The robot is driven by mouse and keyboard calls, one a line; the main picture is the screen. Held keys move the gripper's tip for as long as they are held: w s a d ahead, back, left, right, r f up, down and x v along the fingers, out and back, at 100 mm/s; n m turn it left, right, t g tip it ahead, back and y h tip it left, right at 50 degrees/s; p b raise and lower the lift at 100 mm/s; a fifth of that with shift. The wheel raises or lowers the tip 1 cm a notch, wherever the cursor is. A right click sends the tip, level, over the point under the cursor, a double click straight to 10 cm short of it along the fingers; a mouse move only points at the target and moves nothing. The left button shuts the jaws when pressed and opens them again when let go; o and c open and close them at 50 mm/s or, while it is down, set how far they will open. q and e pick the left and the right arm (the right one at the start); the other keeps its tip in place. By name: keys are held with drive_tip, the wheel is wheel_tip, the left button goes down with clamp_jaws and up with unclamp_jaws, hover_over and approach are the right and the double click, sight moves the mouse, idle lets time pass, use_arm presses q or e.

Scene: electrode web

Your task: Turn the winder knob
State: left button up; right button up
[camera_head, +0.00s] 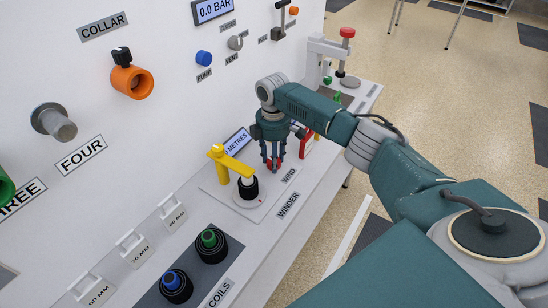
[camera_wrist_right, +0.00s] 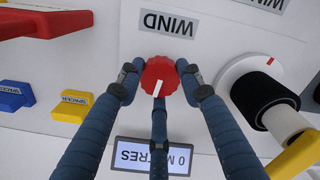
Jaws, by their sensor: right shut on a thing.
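The winder knob (camera_wrist_right: 157,76) is a red, scalloped dial with a white pointer mark, beside the WIND label (camera_wrist_right: 168,24) in the right wrist view. In the head view it shows as a bit of red (camera_head: 270,163) low between my fingers. My right gripper (camera_wrist_right: 160,82) points down at the panel with its fingers shut around the knob's rim. In the head view the right gripper (camera_head: 273,160) stands over the winder panel. The display (camera_wrist_right: 150,156) reads 0 METRES. My left gripper is in neither view.
Next to the knob stands the winder spool (camera_head: 247,187), black and white, with a yellow arm (camera_head: 230,160) over it. Two coils, green-topped (camera_head: 208,240) and blue-topped (camera_head: 174,285), sit nearer.

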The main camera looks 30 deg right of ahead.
drive_tip(key=m+p, duration=0.1)
drive_tip(key=m, duration=0.1)
drive_tip(key=a+m+p, duration=0.1)
drive_tip(key=shift+w+r+p, duration=0.15)
drive_tip(key=shift+r+p, duration=0.1)
drive_tip(key=shift+p, duration=0.1)
drive_tip(key=m+p, duration=0.1)
drive_tip(key=m, duration=0.1)
drive_tip(key=m+p, duration=0.2)
drive_tip(key=m, duration=0.1)
drive_tip(key=shift+w+d+r+m, duration=0.1)
drive_tip(key=shift+w+d+m, duration=0.1)
drive_tip(key=shift+m, duration=0.1)
drive_tip(key=m+p, duration=0.2)
drive_tip(key=m, duration=0.2)
drive_tip(key=shift+w+m, duration=0.1)
drive_tip(key=shift+m, duration=0.2)
drive_tip(key=shift+d+m+p, duration=0.15)
drive_tip(key=shift+m+p, duration=0.25)
drive_tip(key=shift+m, duration=0.65)
drive_tip(key=shift+d+m+p, duration=0.15)
drive_tip(key=shift+m+p, duration=0.2)
drive_tip(key=shift+m, duration=0.7)
drive_tip(key=shift+d, duration=0.1)
drive_tip(key=o, duration=1.1)
drive_tip(key=shift+o, duration=0.2)
drive_tip(key=shift+f, duration=0.25)
